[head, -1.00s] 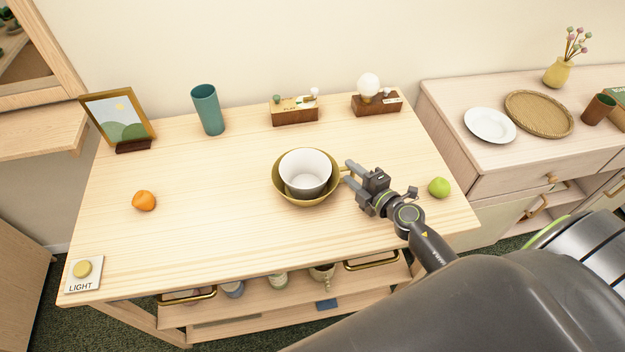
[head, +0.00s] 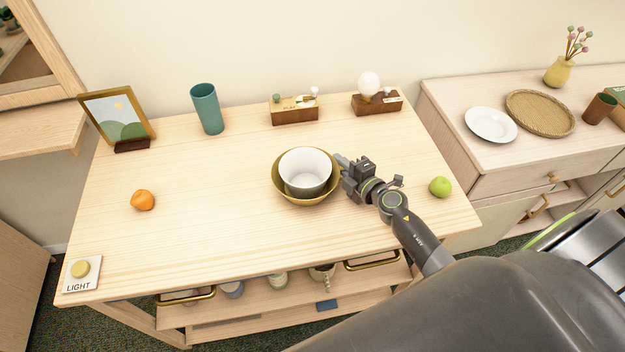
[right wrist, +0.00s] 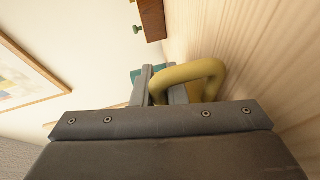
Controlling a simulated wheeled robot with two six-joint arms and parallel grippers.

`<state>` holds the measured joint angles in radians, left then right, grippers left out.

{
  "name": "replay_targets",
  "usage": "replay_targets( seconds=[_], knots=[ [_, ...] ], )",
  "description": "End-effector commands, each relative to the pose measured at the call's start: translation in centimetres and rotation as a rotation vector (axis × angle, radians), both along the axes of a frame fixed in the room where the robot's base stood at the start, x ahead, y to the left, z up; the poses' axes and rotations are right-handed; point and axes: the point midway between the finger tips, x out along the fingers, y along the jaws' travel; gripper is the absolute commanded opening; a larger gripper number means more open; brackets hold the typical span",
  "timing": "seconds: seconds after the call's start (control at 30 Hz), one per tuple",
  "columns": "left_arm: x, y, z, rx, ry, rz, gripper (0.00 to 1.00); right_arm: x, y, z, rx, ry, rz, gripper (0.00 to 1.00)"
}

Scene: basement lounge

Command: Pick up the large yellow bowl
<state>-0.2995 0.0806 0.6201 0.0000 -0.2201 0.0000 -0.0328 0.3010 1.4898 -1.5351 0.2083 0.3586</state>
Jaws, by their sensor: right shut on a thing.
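The large yellow bowl (head: 302,202) stands on the wooden table, with a smaller white bowl (head: 305,180) nested inside it. My right gripper (head: 341,162) is at the yellow bowl's right side, shut on its handle. In the right wrist view the yellow handle (right wrist: 208,72) loops out from between the fingers. The bowl looks upright and I see no clear gap under it. My left gripper is not in view.
A green apple (head: 440,187) lies right of my right gripper. An orange (head: 143,200), a light button (head: 81,269), a teal cup (head: 207,109) and a picture frame (head: 118,118) are to the left. The table's middle left is clear.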

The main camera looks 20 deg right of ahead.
Motion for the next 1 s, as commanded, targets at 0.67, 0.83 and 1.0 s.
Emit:
replay_targets(
  seconds=[0.67,0.83,1.0],
  knots=[
    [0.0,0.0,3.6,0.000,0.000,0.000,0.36,0.0,0.0,4.0,-0.001,-0.001,0.000,0.00],
    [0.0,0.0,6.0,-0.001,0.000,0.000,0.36,0.0,0.0,6.6,0.000,0.000,0.000,0.00],
    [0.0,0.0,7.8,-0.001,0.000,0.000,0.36,0.0,0.0,8.6,0.001,0.000,0.000,0.00]
  ],
)
